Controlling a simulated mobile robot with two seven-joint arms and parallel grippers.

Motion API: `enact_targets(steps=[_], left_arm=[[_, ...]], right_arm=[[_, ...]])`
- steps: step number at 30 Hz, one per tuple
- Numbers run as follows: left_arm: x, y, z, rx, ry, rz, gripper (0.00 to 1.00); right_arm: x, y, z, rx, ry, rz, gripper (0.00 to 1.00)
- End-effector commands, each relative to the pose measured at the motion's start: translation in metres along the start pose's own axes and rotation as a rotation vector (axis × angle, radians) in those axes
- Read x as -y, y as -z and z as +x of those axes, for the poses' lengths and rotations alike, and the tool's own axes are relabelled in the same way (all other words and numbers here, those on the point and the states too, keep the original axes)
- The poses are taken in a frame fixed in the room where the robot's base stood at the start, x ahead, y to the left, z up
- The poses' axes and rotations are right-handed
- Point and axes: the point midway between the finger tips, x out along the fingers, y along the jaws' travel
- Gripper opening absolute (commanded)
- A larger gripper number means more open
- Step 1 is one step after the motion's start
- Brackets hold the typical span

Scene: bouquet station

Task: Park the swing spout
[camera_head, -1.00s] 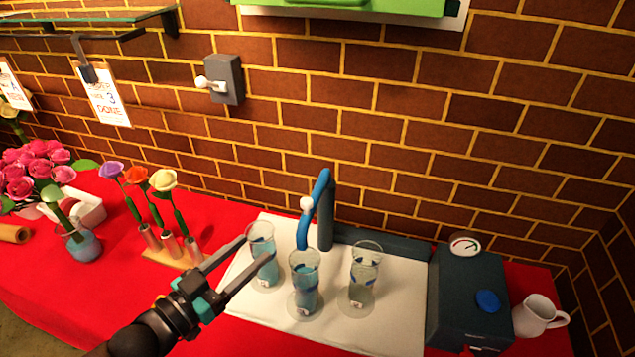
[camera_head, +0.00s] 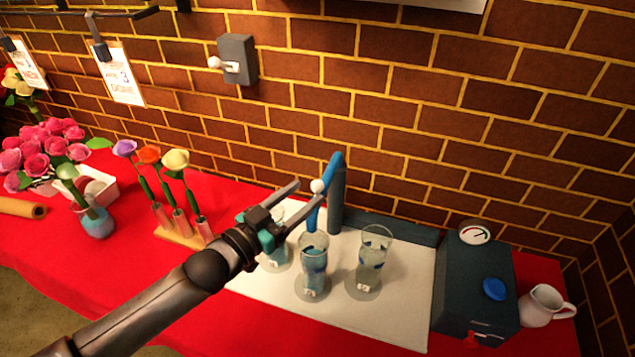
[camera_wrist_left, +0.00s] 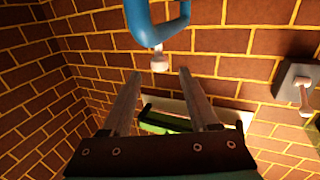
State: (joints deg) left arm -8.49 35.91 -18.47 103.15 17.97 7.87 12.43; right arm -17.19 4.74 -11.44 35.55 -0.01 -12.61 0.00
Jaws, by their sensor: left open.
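The swing spout (camera_head: 335,163) is a blue bent tube on a dark post (camera_head: 338,205), at the back of the white mat. Its free end hangs down above the middle glass (camera_head: 313,268). A small white knob (camera_head: 318,186) sits on the tube. My left gripper (camera_head: 316,193) is open, its fingertips around or just short of the knob; contact cannot be told. In the left wrist view the blue spout (camera_wrist_left: 146,28) is at the top, and the knob (camera_wrist_left: 160,62) lines up between the spread fingers (camera_wrist_left: 160,74). My right gripper is not in view.
Glasses stand left (camera_head: 278,252) and right (camera_head: 373,262) of the middle one on the white mat (camera_head: 400,310). A dark box with a gauge (camera_head: 475,285) and a white jug (camera_head: 545,305) stand right. Flowers in a wooden stand (camera_head: 180,235) are left. A brick wall rises behind.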

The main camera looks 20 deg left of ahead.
Motion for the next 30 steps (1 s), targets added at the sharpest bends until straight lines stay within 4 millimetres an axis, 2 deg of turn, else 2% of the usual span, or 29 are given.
enact_targets(steps=[6,12,24,30], left_arm=[[0.0,0.001,0.029,-0.002,0.0,0.0,0.61],[0.0,0.0,0.046,0.0,0.0,0.0,0.61],[0.0,0.0,0.051,0.001,0.0,0.0,0.61],[0.0,0.0,0.05,0.001,0.0,0.0,0.39]], right_arm=[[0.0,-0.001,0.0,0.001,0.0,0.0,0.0],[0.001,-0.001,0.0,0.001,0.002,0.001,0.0],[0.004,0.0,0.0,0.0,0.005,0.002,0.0],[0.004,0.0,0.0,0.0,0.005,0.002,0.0]])
